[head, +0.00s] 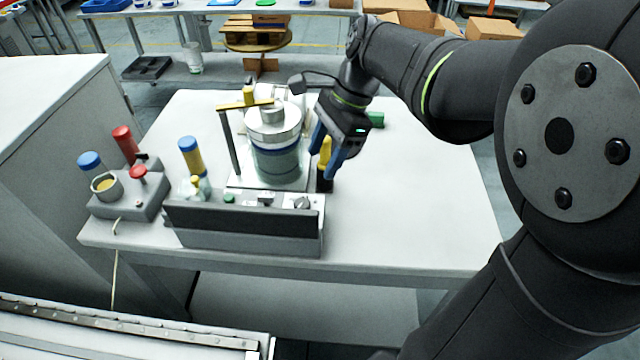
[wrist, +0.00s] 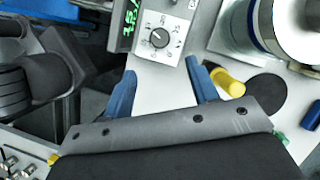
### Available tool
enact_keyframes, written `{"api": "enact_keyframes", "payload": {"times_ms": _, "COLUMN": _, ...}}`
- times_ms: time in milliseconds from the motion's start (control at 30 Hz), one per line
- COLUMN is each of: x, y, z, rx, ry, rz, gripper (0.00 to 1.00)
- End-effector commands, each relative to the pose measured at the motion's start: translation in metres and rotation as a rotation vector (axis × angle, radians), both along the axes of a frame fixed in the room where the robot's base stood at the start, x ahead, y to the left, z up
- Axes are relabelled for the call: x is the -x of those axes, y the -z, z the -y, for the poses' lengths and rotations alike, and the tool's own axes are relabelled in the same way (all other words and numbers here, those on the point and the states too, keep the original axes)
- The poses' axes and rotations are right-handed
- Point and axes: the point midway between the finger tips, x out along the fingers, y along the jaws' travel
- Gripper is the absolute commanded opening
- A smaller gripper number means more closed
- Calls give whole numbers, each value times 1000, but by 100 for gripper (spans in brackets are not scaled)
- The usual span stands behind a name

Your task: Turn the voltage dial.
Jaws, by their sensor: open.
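The voltage dial is a small dark knob (wrist: 159,39) on a white scale plate (wrist: 160,25) in the wrist view. A green digital display (wrist: 126,24) is beside it. In the head view a small dark knob (head: 302,203) shows at the right end of the grey control box (head: 250,241). My gripper (head: 325,158) is above the table, behind and right of that box end. In the wrist view its blue fingers (wrist: 160,68) are spread apart with nothing between them, and the dial appears just beyond the fingertips, apart from them.
A yellow-topped item (wrist: 227,82) is close beside one finger. A cylindrical machine (head: 276,160) stands behind the box. A red-buttoned grey unit (head: 138,190) and a blue-capped bottle (head: 190,155) are left. The table's right side (head: 430,200) is clear.

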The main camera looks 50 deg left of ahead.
Motion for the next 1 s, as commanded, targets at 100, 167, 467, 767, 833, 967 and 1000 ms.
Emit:
{"api": "enact_keyframes", "payload": {"times_ms": 100, "x": 11, "y": 25, "z": -2, "rx": 2, "ry": -3, "rz": -3, "gripper": 54}}
{"api": "enact_keyframes", "payload": {"times_ms": 167, "x": 16, "y": 38, "z": -4, "rx": 4, "ry": -3, "rz": -3, "gripper": 54}}
{"api": "enact_keyframes", "payload": {"times_ms": 467, "x": 36, "y": 89, "z": -10, "rx": 2, "ry": -4, "rz": 0, "gripper": 54}}
{"api": "enact_keyframes", "payload": {"times_ms": 767, "x": 43, "y": 106, "z": -12, "rx": -1, "ry": -2, "rz": 0, "gripper": 54}}
{"api": "enact_keyframes", "payload": {"times_ms": 833, "x": 43, "y": 106, "z": -12, "rx": -1, "ry": -2, "rz": 0, "gripper": 54}}
{"api": "enact_keyframes", "payload": {"times_ms": 967, "x": 42, "y": 106, "z": -12, "rx": -1, "ry": -2, "rz": 0, "gripper": 54}}
{"api": "enact_keyframes", "payload": {"times_ms": 1000, "x": 42, "y": 106, "z": -12, "rx": -1, "ry": -2, "rz": 0, "gripper": 48}}
